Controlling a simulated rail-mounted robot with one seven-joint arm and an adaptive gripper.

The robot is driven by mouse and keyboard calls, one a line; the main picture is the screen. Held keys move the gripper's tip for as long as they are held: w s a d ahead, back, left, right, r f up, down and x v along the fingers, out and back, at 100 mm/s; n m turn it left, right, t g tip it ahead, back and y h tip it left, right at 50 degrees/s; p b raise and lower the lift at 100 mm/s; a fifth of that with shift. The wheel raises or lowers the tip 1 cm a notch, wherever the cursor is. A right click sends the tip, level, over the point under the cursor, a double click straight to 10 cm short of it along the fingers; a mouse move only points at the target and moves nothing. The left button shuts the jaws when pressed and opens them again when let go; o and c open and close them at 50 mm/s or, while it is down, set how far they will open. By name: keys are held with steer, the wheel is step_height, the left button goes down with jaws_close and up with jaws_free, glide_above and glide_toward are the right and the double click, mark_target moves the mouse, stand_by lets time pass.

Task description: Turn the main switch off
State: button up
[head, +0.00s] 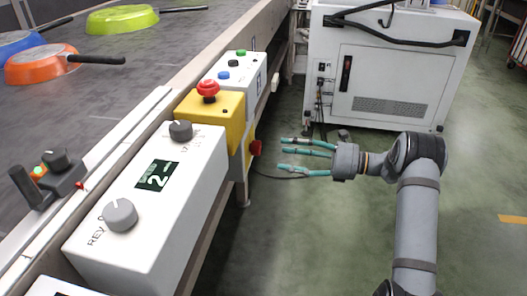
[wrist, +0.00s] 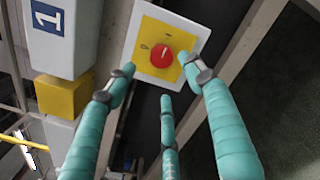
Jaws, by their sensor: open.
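The main switch is a red rotary knob (wrist: 160,61) on a square yellow plate with a white border. Its light pointer mark looks roughly upright in the wrist view, and a small mark is printed on the plate to its left. In the head view the red knob (head: 256,148) sticks out from the side of the conveyor, below the yellow box. My gripper (head: 284,154) has teal fingers, spread apart and empty, just right of the knob. In the wrist view my gripper (wrist: 161,78) has fingertips on both sides of the knob and below it; contact cannot be told.
A yellow box with a red mushroom button (head: 208,90) stands above the switch. A white control box (head: 150,205) with dials and a display is in front. Pans lie on the conveyor belt (head: 110,90). A white cabinet (head: 390,70) stands behind.

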mark_target(260, 147)
steer(key=a, duration=0.2)
steer(key=w+a+b, duration=0.1)
steer(key=a, duration=0.1)
steer(key=a+b, duration=0.1)
steer(key=a, duration=0.1)
steer(key=shift+w+f, duration=0.1)
steer(key=shift+w, duration=0.2)
steer(key=shift+w+a+b, duration=0.2)
steer(key=shift+a+b, duration=0.2)
steer(key=shift+a, duration=0.4)
steer(key=shift+c, duration=0.8)
steer(key=shift+w+r, duration=0.1)
steer(key=shift+r, duration=0.1)
steer(key=c, duration=1)
